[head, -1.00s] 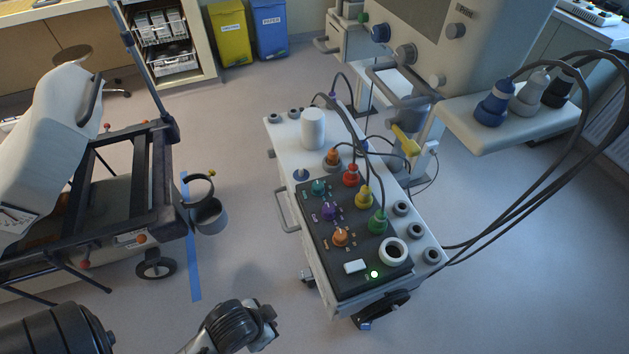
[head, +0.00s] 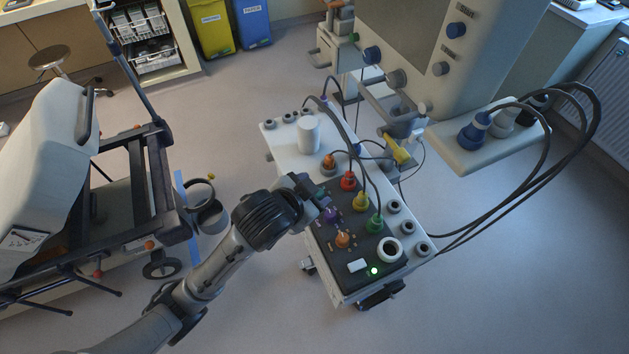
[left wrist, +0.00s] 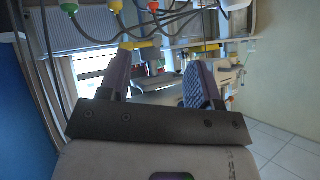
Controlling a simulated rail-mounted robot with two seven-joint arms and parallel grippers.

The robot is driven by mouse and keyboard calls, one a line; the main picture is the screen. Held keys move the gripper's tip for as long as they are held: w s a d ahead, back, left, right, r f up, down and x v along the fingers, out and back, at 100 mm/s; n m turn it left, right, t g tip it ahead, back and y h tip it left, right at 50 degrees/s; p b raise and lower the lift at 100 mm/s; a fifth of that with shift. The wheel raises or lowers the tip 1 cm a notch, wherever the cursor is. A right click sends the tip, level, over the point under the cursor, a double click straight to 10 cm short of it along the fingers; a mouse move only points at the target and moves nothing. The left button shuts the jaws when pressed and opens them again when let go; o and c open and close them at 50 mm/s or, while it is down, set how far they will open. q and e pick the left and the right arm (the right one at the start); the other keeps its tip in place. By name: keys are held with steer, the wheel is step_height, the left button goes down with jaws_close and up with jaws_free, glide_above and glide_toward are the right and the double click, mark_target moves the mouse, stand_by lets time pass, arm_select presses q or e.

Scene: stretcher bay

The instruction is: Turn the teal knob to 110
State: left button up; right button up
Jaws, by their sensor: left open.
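The teal knob is at the upper left of the dark panel (head: 347,282) on the white cart. It is largely hidden behind my left gripper (head: 318,194), so its pointer and scale cannot be read. My left gripper is beside or over the knob; I cannot tell whether it touches. In the left wrist view its two fingers (left wrist: 160,80) stand apart with no knob visible between them. A purple knob (head: 331,215) and an orange knob (head: 343,240) are lower on the panel. My right gripper is not in view.
Red (head: 348,180), yellow (head: 360,201) and green (head: 375,223) plugs with cables stand right of the knobs. A white cylinder (head: 309,134) stands at the cart's back. A stretcher (head: 120,200) is at left.

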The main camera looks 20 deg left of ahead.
arm_select(q)
steer(key=w+d+r+m+p, duration=0.2)
steer(key=w+d+r, duration=0.1)
steer(key=w+r, duration=0.3)
steer(key=n+g+y+p, duration=0.25)
steer(key=n+g, duration=0.25)
steer(key=g, duration=0.5)
glide_above(319, 194)
steer(key=w, duration=0.1)
step_height(319, 194, down, 6)
steer(key=shift+h, duration=0.25)
step_height(319, 194, down, 14)
steer(key=shift+a+r+b, duration=0.15)
steer(key=shift+r+b, duration=0.05)
steer(key=shift+b, duration=0.3)
steer(key=c, duration=0.9)
steer(key=shift+c, duration=0.2)
